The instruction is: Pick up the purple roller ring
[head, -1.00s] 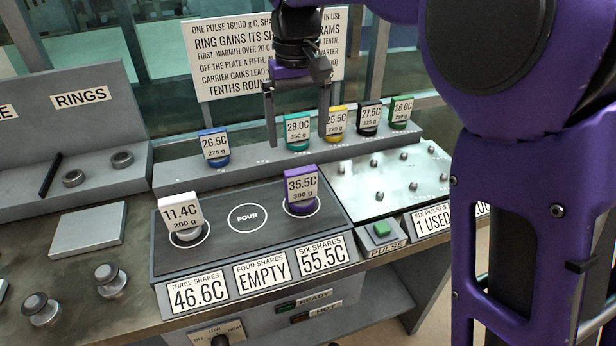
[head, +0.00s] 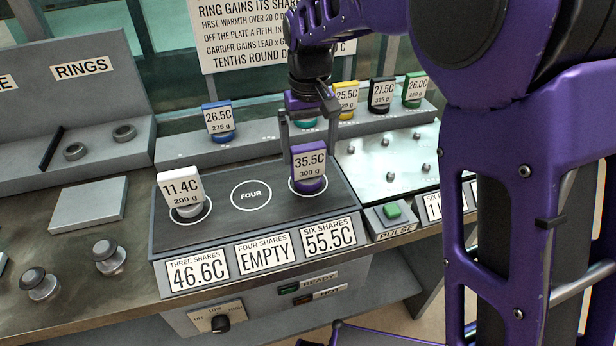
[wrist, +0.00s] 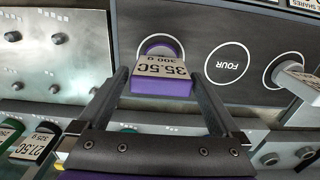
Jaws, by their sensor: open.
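The purple roller ring (head: 308,184) sits in the right circle of the dark plate, under a tag reading 35.5C, 300 g. In the wrist view its purple base (wrist: 160,45) shows at the top, with the tag between my fingers and the camera looking down on it. My gripper (head: 312,130) is open just above and behind the tag; its fingers (wrist: 160,85) stand on either side of the tag in the wrist view, apart from it as far as I can tell. The ring's lower part is partly hidden by its tag.
A white ring tagged 11.4C (head: 187,212) stands in the left circle; the middle circle marked FOUR (head: 250,196) is empty. Blue (head: 220,135), yellow (head: 346,112), black (head: 380,106) and green (head: 414,100) tagged rings stand on the rear ledge. A pulse button (head: 392,210) is at the right.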

